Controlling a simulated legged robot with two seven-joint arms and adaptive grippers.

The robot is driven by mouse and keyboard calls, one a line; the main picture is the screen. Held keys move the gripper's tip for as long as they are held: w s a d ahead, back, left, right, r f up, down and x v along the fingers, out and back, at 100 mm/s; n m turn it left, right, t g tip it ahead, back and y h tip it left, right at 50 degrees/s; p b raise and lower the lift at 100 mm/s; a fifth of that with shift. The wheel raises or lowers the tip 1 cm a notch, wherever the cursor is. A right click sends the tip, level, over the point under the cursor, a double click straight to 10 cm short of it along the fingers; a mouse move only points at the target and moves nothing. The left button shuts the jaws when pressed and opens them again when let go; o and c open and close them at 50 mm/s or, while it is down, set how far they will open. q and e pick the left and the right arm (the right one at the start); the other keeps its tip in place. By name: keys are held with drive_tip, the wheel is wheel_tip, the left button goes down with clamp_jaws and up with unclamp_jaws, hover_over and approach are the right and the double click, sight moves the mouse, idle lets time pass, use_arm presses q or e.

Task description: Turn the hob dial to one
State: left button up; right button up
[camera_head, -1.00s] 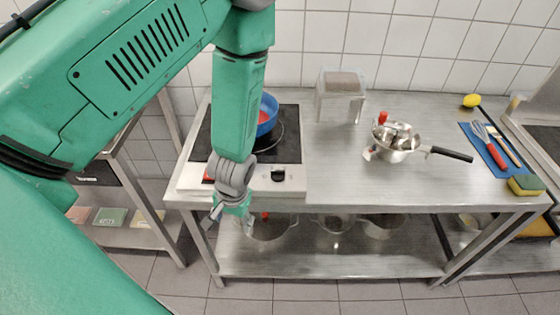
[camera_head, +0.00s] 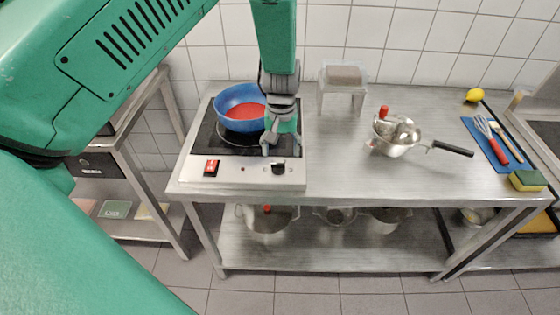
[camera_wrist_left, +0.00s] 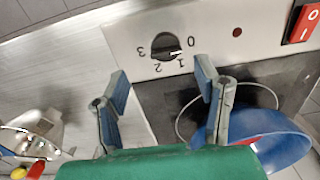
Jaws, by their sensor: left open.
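The hob dial (camera_head: 279,168) is a black knob on the pale front panel of the hob (camera_head: 235,175), right of the red switch. In the left wrist view the dial (camera_wrist_left: 166,47) shows clearly, with the marks 0, 1, 2 and 3 around it, seen upside down. A small white mark on the knob lies toward the 0 and 1 side; its exact setting is hard to tell. My left gripper (camera_head: 281,146) is open and empty, just behind the dial in the head view. In the left wrist view its fingertips (camera_wrist_left: 163,82) are spread, apart from the dial. My right gripper is not in view.
A blue pan (camera_head: 238,101) with a red inside stands on the black hob top, close beside my left gripper. A red switch (camera_head: 211,168) is left of the dial. A metal pan (camera_head: 397,140) stands farther right. The counter between is clear.

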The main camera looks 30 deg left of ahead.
sight(279, 164)
use_arm(q)
drive_tip(key=f, duration=0.5)
drive_tip(key=shift+a, duration=0.35)
drive_tip(key=shift+a+f, duration=0.45)
drive_tip(key=shift+a, duration=0.1)
drive_tip(key=shift+d+r, duration=0.1)
drive_tip(key=shift+d, duration=0.25)
drive_tip(key=c, duration=0.4)
drive_tip(key=shift+d, duration=0.25)
drive_tip(key=c, duration=0.7)
drive_tip(key=shift+d, duration=0.15)
drive_tip(key=shift+c, duration=0.2)
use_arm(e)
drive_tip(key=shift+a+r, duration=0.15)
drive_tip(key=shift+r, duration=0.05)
